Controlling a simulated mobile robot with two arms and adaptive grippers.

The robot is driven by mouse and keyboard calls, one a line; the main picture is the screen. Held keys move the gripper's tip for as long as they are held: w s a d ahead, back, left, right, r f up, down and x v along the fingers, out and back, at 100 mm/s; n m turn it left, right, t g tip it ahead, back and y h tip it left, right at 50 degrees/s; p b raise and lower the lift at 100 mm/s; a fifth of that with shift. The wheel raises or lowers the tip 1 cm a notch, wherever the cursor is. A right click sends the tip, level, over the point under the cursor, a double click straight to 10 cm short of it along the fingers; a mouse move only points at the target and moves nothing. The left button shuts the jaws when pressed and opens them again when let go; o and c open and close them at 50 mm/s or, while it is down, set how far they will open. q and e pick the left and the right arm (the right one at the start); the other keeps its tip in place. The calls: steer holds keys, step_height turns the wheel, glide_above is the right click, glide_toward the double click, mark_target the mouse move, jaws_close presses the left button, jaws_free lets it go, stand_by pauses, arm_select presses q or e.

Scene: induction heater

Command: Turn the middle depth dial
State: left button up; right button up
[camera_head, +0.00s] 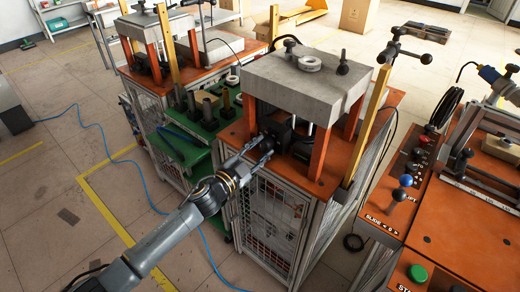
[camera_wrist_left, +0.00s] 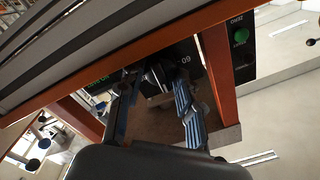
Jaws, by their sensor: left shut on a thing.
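My left gripper (camera_head: 262,147) reaches in from the lower left to the front of the middle heater station, under its grey slab (camera_head: 318,85). Its fingers are closed around a dark dial at the dark block (camera_head: 282,133) between the orange posts. In the left wrist view, the two blue-grey fingers (camera_wrist_left: 157,88) stand on either side of the dark round dial (camera_wrist_left: 158,74), beside a panel with green and white markings. The fingers partly hide the dial, and its pointer and setting cannot be read. My right gripper is not in view.
Orange posts (camera_head: 319,150) flank the dial closely. A green tray (camera_head: 190,149) with dark cylinders stands to the left. An orange control bench (camera_head: 455,225) with knobs and a green button is at right. A blue hose lies on the open floor at left.

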arm_select(q)
steer(key=o, duration=1.1)
steer(key=shift+o, duration=0.2)
